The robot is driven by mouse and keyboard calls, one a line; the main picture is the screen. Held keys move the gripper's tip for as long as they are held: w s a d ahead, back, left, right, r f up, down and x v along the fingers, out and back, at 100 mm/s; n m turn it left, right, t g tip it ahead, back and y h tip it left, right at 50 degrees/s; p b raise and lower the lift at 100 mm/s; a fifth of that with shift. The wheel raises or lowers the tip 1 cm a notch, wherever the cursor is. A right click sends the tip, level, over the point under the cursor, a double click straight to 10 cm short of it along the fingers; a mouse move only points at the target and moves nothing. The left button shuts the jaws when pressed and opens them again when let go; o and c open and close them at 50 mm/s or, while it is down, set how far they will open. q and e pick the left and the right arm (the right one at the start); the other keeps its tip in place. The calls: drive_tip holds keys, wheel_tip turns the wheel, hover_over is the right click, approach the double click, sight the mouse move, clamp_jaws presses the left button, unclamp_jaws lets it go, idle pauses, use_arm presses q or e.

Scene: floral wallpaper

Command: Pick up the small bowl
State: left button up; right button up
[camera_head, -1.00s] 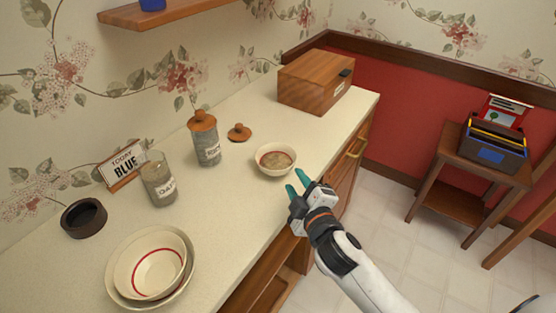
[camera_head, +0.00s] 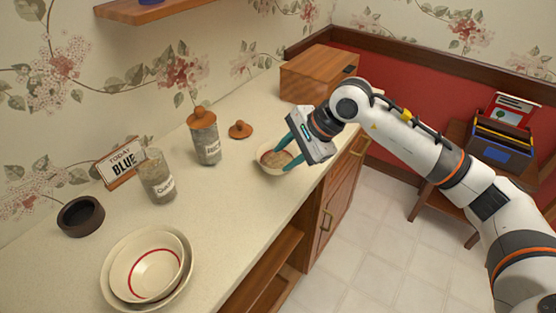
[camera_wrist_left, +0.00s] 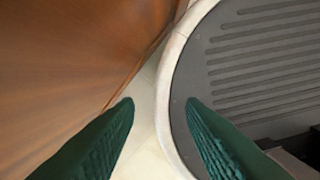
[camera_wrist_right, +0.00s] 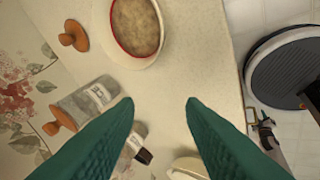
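A cream bowl with a red inner band (camera_head: 263,163) stands on the counter and holds a grainy brown filling. It also shows at the top of the right wrist view (camera_wrist_right: 151,54). My right gripper (camera_head: 280,158) is open, with its teal fingers angled down over this bowl and partly hiding it; contact cannot be told. Another cream bowl with a red ring (camera_head: 152,272) sits nested in a larger cream bowl (camera_head: 118,296) at the front left. My left gripper (camera_wrist_left: 160,102) is open and empty beside a wooden surface, outside the head view.
Two labelled jars (camera_head: 205,140) (camera_head: 157,178), a wooden lid (camera_head: 240,129), a dark ring-shaped dish (camera_head: 81,217) and a sign (camera_head: 122,165) stand along the wall. A wooden box (camera_head: 315,75) is behind the right gripper. The counter (camera_head: 225,215) is clear between the two bowl places.

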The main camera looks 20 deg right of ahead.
sight(277, 161)
drive_tip(key=w+d+h, duration=0.1)
drive_tip(key=d+h, duration=0.2)
drive_tip(key=d, duration=0.2)
drive_tip(key=p+x, duration=0.1)
drive_tip(key=x, duration=0.5)
drive_tip(key=shift+w+p, duration=0.2)
drive_tip(key=shift+p, duration=0.15)
drive_tip(key=p+x, duration=0.2)
drive_tip(key=x, duration=0.3)
drive_tip(key=shift+w+r, duration=0.1)
drive_tip(key=shift+w+f, duration=0.1)
drive_tip(key=shift+f, duration=0.15)
clamp_jaws()
